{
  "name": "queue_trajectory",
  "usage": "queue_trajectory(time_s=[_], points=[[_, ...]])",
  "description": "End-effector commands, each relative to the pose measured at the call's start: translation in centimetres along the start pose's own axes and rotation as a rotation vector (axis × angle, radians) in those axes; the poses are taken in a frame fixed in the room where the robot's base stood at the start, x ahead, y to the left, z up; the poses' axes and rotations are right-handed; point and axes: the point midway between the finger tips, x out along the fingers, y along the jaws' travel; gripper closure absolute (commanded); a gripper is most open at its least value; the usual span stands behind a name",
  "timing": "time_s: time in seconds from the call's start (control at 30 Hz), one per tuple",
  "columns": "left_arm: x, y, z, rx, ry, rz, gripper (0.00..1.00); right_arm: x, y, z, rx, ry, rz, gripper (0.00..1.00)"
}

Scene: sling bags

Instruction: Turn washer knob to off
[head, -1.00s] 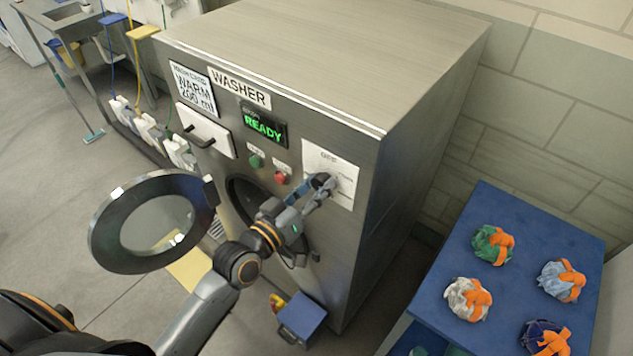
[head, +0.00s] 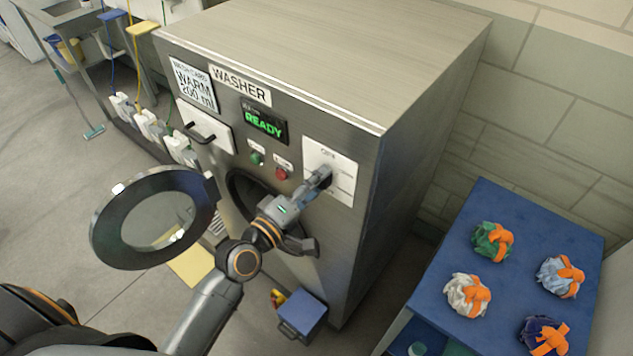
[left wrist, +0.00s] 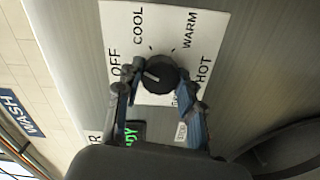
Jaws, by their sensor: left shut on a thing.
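The washer knob (left wrist: 162,75) is round and black on a white dial plate (left wrist: 168,18) printed OFF, COOL, WARM and HOT. A short white mark on the knob lies on its left half, toward the OFF side in the left wrist view. My left gripper (left wrist: 164,80) is shut on the knob, one finger on each side. In the head view the left gripper (head: 322,178) reaches the dial plate (head: 343,165) at the upper right of the washer front (head: 350,245), and its fingers mostly hide the knob. My right gripper is not in view.
The round washer door (head: 102,238) stands open at the left, near my left arm. A green button (head: 256,159) and a red button (head: 281,173) sit left of the dial. The display (head: 264,124) reads READY. A blue table (head: 525,255) with several tied bundles stands right.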

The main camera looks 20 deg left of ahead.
Motion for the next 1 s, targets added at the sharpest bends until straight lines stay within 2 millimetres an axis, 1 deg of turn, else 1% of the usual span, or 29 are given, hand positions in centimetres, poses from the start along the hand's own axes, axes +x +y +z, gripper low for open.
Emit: queue_trajectory(time_s=[0.2, 0.5, 0.7, 1.0], points=[[0.02, 0.07, -0.12, -0.191, 0.003, 0.003, 0.94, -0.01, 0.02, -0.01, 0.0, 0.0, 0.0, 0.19], [0.01, 0.03, -0.13, -0.384, 0.003, 0.002, 0.94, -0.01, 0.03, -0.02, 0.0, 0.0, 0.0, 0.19], [0.02, 0.03, -0.1, -0.456, 0.003, 0.003, 0.94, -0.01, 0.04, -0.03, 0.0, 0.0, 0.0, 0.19], [0.02, 0.01, -0.09, -0.487, 0.002, 0.003, 0.93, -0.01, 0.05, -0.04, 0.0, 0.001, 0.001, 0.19]])
